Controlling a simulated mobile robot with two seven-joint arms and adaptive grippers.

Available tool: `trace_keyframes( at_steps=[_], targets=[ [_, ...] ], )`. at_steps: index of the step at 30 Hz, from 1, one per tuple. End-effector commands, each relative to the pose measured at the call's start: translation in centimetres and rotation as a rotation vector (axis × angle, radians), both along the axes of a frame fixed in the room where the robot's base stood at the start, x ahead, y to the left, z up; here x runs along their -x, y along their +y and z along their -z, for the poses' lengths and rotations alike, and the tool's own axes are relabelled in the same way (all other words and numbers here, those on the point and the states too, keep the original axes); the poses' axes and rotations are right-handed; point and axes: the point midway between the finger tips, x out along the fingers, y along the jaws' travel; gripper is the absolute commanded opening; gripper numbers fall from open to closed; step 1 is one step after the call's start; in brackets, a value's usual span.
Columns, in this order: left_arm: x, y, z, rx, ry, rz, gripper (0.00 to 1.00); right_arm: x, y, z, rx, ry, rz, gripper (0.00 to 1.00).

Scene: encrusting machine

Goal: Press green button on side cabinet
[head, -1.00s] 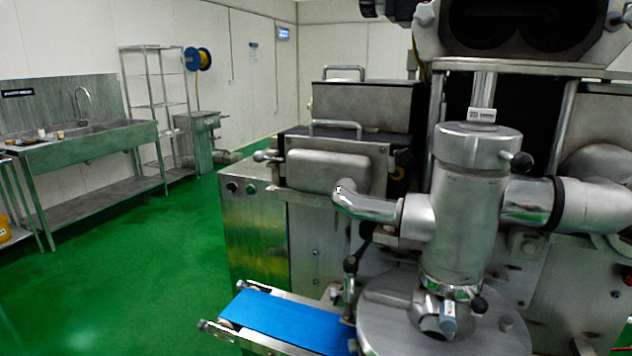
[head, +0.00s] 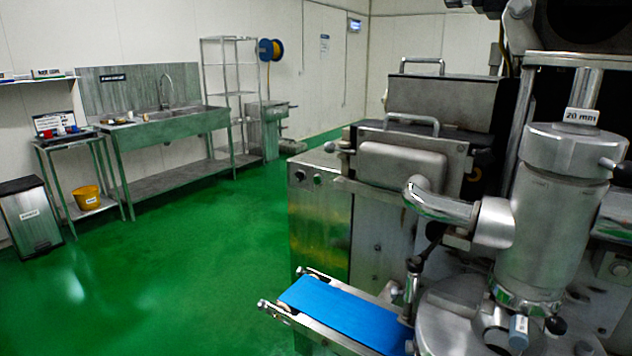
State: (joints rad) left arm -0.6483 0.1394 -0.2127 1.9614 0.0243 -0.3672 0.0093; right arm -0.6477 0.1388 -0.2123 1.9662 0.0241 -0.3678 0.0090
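The steel side cabinet (head: 320,225) of the encrusting machine stands right of centre in the head view. Two small round buttons sit near the top of its front face. Neither of my grippers shows in the head view.
A blue conveyor belt (head: 345,314) juts out in front of the cabinet. The machine's steel cylinder (head: 553,225) fills the right. A sink (head: 165,125), a bin (head: 36,215) and a yellow bucket (head: 87,197) stand far left. The green floor (head: 180,270) between is clear.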

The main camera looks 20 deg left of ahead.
Motion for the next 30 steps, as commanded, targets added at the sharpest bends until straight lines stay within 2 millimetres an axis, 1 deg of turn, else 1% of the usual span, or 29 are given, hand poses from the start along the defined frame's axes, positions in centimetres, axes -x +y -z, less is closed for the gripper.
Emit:
trace_keyframes(
  at_steps=[1,3,17,30],
  targets=[
    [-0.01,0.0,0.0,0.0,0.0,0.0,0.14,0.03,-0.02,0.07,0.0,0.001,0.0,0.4],
    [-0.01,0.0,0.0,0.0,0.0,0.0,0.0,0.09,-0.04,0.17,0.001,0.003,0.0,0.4],
    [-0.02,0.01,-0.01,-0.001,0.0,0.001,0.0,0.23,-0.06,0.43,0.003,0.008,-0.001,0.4],
    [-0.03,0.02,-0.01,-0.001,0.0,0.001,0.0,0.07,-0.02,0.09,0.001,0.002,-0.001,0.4]
  ],
)
